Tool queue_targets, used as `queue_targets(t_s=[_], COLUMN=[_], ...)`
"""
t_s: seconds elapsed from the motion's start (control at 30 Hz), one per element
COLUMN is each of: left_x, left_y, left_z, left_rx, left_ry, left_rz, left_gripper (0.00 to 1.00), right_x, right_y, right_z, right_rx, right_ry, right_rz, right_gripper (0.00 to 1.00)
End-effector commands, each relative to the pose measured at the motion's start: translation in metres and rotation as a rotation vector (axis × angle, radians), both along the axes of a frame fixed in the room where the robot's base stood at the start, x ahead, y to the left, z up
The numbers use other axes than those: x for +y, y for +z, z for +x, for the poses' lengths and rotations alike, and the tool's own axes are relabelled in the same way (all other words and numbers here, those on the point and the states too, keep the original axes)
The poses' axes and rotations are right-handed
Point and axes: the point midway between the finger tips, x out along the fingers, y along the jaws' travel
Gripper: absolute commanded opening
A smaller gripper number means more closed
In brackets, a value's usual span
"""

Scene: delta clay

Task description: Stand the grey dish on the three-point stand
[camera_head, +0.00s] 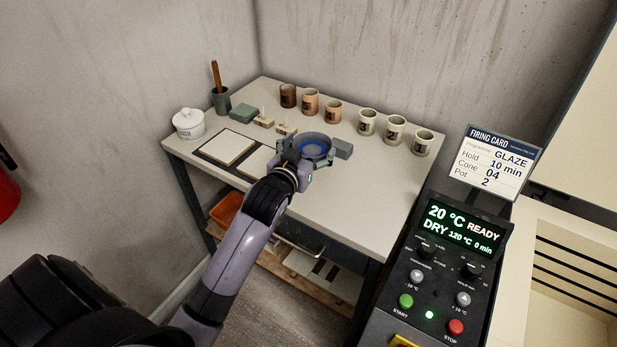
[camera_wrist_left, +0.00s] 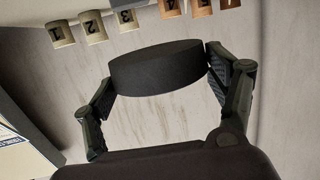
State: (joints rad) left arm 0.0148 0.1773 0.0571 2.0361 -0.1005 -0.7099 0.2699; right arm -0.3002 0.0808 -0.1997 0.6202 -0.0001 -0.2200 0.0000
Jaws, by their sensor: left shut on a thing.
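The grey dish (camera_head: 312,142), round with a blue ring inside, is between the fingers of my left gripper (camera_head: 307,158) over the worktable. In the left wrist view the dish (camera_wrist_left: 157,69) is a dark disc seen from its side, held between both fingers of the left gripper (camera_wrist_left: 158,82). The dish looks about level. Two small cream pieces with upright pins, one at the back (camera_head: 264,121) and one nearer the dish (camera_head: 286,129), stand to its left; I cannot tell for sure which is the three-point stand. My right gripper is out of view.
Brown cups (camera_head: 310,101) and pale cups (camera_head: 395,129) line the table's back. A grey block (camera_head: 342,148) sits right of the dish. A green block (camera_head: 243,113), a white lidded jar (camera_head: 188,124) and pale tiles (camera_head: 227,148) are left. The table's front right (camera_head: 350,210) is clear.

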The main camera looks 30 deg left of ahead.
Motion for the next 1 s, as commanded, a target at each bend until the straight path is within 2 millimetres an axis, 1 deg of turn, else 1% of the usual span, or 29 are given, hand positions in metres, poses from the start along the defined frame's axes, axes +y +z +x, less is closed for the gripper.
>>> queue_targets(t_s=[0.03, 0.1, 0.2, 0.37, 0.6, 0.7, 1.0], left_x=[0.0, 0.0, -0.001, 0.0, 0.0, -0.001, -0.001], left_y=[-0.017, -0.032, -0.047, -0.059, -0.093, -0.099, -0.1], left_z=[0.0, 0.0, 0.0, 0.0, 0.0, 0.0, 0.0], left_rx=[0.005, 0.003, 0.0, -0.001, -0.001, -0.003, -0.003], left_ry=[-0.001, 0.0, -0.001, 0.0, 0.0, -0.001, -0.001], left_rz=[-0.002, 0.0, -0.001, 0.0, 0.0, 0.0, 0.0], left_gripper=[0.47, 0.47, 0.47, 0.47, 0.47, 0.47, 0.47], right_x=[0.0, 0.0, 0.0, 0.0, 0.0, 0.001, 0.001], right_y=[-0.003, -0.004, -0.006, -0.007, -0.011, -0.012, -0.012], right_z=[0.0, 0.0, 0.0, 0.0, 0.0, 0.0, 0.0], right_rx=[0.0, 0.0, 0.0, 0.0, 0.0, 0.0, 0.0], right_ry=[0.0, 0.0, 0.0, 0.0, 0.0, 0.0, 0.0], right_rz=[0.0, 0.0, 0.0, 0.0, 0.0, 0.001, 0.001], right_gripper=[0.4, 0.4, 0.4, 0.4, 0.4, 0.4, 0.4])
